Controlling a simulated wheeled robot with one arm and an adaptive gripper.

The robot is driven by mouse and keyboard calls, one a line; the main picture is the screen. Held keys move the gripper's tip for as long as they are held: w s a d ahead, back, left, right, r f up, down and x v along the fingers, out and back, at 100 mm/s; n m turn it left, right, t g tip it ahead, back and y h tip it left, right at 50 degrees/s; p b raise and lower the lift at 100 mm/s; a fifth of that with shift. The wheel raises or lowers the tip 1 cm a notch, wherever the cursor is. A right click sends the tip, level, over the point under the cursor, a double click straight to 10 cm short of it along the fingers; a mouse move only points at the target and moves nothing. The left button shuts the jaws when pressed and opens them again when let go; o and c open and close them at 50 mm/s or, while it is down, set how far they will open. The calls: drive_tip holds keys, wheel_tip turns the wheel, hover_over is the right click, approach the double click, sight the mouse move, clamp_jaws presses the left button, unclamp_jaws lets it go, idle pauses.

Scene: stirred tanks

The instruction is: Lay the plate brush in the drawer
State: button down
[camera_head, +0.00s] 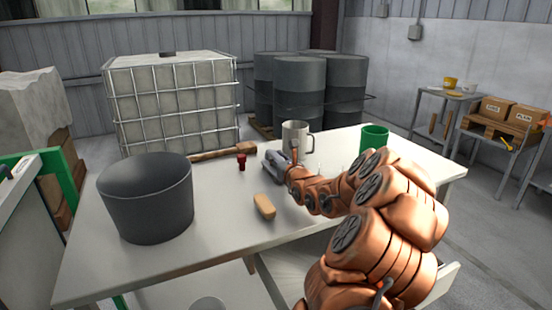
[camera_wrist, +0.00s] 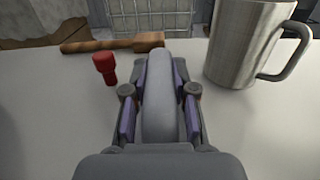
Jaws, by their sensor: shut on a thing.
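My gripper (camera_head: 272,163) is low over the white table, shut on a grey, rounded, long thing that I take to be the plate brush (camera_wrist: 160,105). It lies lengthwise between the purple-padded fingers in the wrist view; no bristles show, and I cannot tell whether it touches the table. In the head view the gripper mostly hides it. A pale drawer (camera_head: 292,268) appears pulled out below the table's front edge, partly hidden by my arm.
A red peg-like piece (camera_head: 241,162), a wooden mallet (camera_head: 222,151) and a metal mug (camera_head: 296,136) stand or lie near the gripper. A tan block (camera_head: 264,206) lies in front. A dark tub (camera_head: 147,200) is at left, a green cup (camera_head: 374,137) at right.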

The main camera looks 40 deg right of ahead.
drive_tip(key=shift+f, duration=0.15)
drive_tip(key=c, duration=0.9)
unclamp_jaws()
drive_tip(key=shift+c, duration=0.2)
